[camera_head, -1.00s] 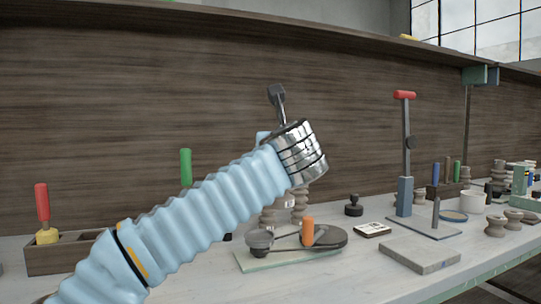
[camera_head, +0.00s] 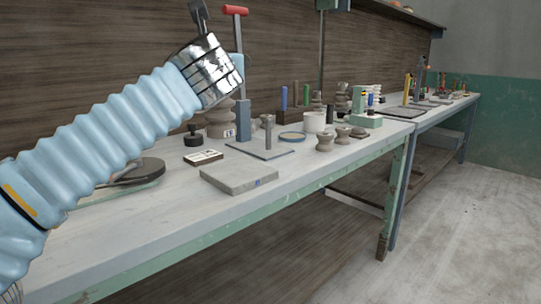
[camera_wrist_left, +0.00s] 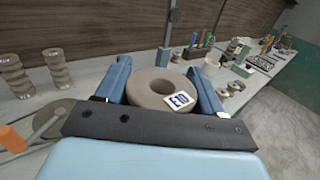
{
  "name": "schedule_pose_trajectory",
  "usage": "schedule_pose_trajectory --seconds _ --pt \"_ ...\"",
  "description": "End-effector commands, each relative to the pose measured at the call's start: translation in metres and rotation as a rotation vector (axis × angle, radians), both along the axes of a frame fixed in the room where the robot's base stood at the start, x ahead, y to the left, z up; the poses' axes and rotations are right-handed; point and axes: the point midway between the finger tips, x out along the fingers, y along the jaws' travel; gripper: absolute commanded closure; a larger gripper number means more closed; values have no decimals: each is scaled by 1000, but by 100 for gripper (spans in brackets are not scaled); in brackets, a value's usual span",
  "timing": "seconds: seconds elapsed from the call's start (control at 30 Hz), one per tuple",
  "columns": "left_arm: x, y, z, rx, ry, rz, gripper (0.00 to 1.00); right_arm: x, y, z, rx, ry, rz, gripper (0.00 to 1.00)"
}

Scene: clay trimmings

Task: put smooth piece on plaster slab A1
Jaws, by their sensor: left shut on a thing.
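My left gripper (camera_wrist_left: 160,82) is shut on a round grey-brown clay piece (camera_wrist_left: 148,82) with a hollow in its middle and a white tag that seems to read E10. Its two blue fingers lie on either side of the piece. In the head view the piece (camera_head: 219,115) shows below my silver wrist, in the air over the bench. A flat grey slab (camera_head: 235,174) with a small blue label lies near the bench's front edge, right of and below the piece. The label is too small to read. My right gripper is not in view.
A stand with a red handle (camera_head: 236,12) rises behind the slab. A white card (camera_head: 203,157), a black stamp (camera_head: 193,137), a white cup (camera_head: 315,122) and several small clay pots (camera_head: 324,140) stand around it. The bench top (camera_head: 150,220) in front is clear.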

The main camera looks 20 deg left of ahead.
Motion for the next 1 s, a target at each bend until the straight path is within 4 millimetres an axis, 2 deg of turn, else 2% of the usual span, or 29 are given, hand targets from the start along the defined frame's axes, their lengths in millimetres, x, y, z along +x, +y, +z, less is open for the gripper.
schedule_pose_trajectory --seconds 0.33,0.4,0.5,0.73,0.87,1.0 --pt "80 27 -37 2 3 3 100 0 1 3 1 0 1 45" --pt "91 31 -54 2 2 3 100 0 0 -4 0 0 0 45" --pt "102 34 -68 2 1 2 100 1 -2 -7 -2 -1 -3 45" --pt "115 38 -83 2 0 1 100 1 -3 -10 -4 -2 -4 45" --pt "129 43 -102 2 2 2 100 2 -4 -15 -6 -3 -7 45" --pt "127 42 -123 1 0 1 100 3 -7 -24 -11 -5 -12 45"
